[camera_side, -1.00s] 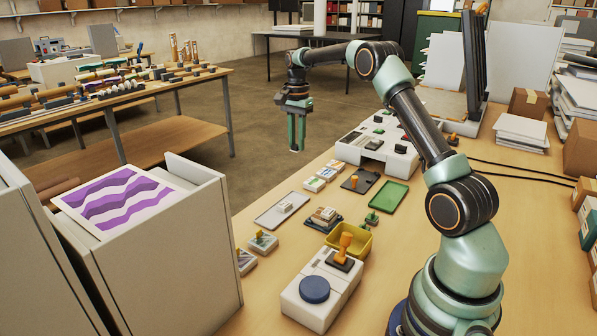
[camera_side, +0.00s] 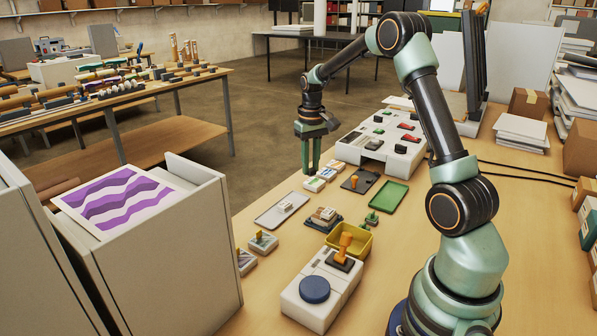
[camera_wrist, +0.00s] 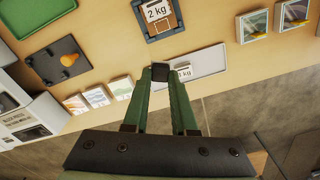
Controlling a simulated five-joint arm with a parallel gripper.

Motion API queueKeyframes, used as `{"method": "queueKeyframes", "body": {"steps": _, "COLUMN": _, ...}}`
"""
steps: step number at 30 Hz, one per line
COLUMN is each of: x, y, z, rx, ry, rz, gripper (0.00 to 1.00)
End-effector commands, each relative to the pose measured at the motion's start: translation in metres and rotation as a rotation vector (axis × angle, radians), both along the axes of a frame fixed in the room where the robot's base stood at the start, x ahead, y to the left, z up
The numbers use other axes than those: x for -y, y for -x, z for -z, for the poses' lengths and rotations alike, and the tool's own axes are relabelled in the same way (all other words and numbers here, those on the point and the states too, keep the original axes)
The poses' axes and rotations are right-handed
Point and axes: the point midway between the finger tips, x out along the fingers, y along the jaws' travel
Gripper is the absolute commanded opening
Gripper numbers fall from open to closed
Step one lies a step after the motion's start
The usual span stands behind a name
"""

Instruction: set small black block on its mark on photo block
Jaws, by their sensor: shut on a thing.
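My gripper (camera_side: 308,165) hangs pointing down at the far edge of the bench, left of the row of small picture blocks. In the wrist view my gripper (camera_wrist: 160,75) is shut on a small black block (camera_wrist: 160,72) held between its green fingertips. The side view does not show the black block clearly. Three white photo blocks (camera_side: 314,184) stand in a row by the gripper. In the wrist view the photo blocks (camera_wrist: 97,96) lie left of the fingers, apart from the held block. I cannot make out the mark on any of them.
A pale tray (camera_side: 268,217) with a white weight lies beside the photo blocks. A dark plate (camera_side: 360,180), a green tray (camera_side: 389,195), a yellow bin (camera_side: 361,243) and a white machine (camera_side: 379,153) stand close by. The right side of the bench has free room.

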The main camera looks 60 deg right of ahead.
Motion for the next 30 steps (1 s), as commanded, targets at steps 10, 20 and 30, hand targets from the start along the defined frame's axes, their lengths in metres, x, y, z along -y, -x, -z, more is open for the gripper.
{"method": "queueKeyframes", "body": {"steps": 10, "x": -0.018, "y": 0.036, "z": 0.027, "rx": 0.000, "ry": 0.000, "rz": -0.405, "gripper": 0.00}}
{"method": "queueKeyframes", "body": {"steps": 20, "x": -0.020, "y": 0.040, "z": 0.042, "rx": -0.002, "ry": -0.002, "rz": -0.451, "gripper": 0.00}}
{"method": "queueKeyframes", "body": {"steps": 30, "x": -0.020, "y": 0.040, "z": 0.072, "rx": -0.002, "ry": -0.002, "rz": -0.449, "gripper": 0.00}}
